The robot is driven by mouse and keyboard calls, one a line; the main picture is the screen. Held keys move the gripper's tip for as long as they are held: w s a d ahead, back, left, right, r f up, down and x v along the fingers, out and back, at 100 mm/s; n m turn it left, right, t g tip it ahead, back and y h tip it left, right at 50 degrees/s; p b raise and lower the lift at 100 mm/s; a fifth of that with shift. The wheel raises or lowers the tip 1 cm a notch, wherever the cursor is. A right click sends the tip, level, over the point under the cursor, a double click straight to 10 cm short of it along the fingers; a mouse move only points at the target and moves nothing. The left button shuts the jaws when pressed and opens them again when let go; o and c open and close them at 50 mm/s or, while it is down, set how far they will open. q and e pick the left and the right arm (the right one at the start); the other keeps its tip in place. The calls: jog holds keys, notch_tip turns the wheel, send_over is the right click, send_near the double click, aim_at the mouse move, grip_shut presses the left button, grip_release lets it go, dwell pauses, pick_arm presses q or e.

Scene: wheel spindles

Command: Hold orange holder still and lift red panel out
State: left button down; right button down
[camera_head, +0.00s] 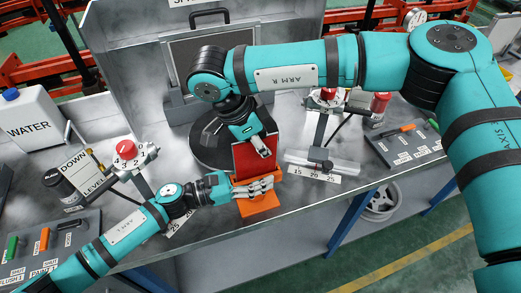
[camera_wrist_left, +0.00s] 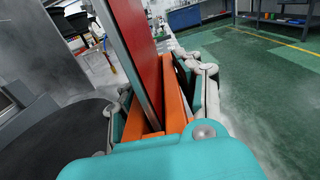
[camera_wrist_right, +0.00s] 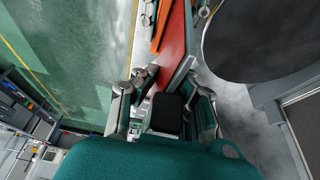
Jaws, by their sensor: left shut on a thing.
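The orange holder (camera_head: 258,205) stands at the front edge of the metal table. The red panel (camera_head: 250,161) stands upright in it, and its lower part is hidden inside. My left gripper (camera_head: 258,187) is shut on the orange holder; the left wrist view shows its fingers on both sides of the orange walls (camera_wrist_left: 176,105), with the red panel (camera_wrist_left: 146,58) rising between them. My right gripper (camera_head: 262,148) is above, at the panel's top edge. In the right wrist view its fingers are apart, with the red panel (camera_wrist_right: 174,45) between them; contact is not clear.
A round black turntable (camera_head: 205,150) is just behind the holder. A red-knobbed stand (camera_head: 123,150) and a white water container (camera_head: 30,118) are at the left. The table edge is close in front.

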notch_tip(320, 180, up, 9)
jog(key=shift+f, duration=0.15)
pick_arm(q)
jog(key=c, duration=0.8)
grip_release()
